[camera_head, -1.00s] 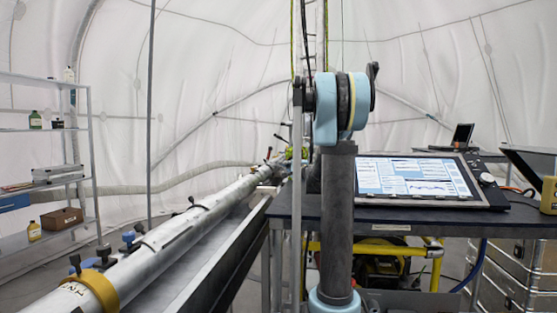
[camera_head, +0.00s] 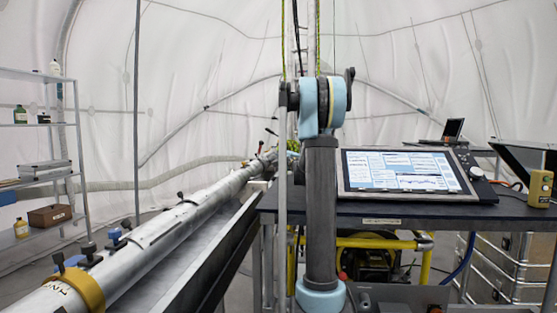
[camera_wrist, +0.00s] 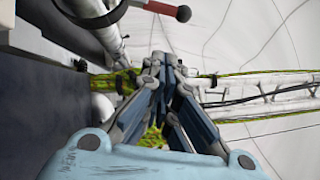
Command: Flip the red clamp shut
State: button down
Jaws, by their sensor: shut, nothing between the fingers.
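In the head view my arm stands in front and the gripper is not clear. The clamp's base is not clear.
A dark table (camera_head: 430,213) with a tablet (camera_head: 405,171) and a yellow device (camera_head: 541,188) stands right of my arm. A trough (camera_head: 210,262) runs beside the pipe. Shelves (camera_head: 38,129) stand at the left. A white lattice mast (camera_wrist: 265,92) crosses behind my fingers.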

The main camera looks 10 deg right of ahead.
jog(key=w+a+r, duration=0.1)
jog(key=w+a, duration=0.4)
jog(key=w, duration=0.3)
jog(key=shift+r, duration=0.4)
jog(key=shift+w+d+r, duration=0.1)
jog(key=shift+d+r, duration=0.05)
jog(key=shift+d, duration=0.05)
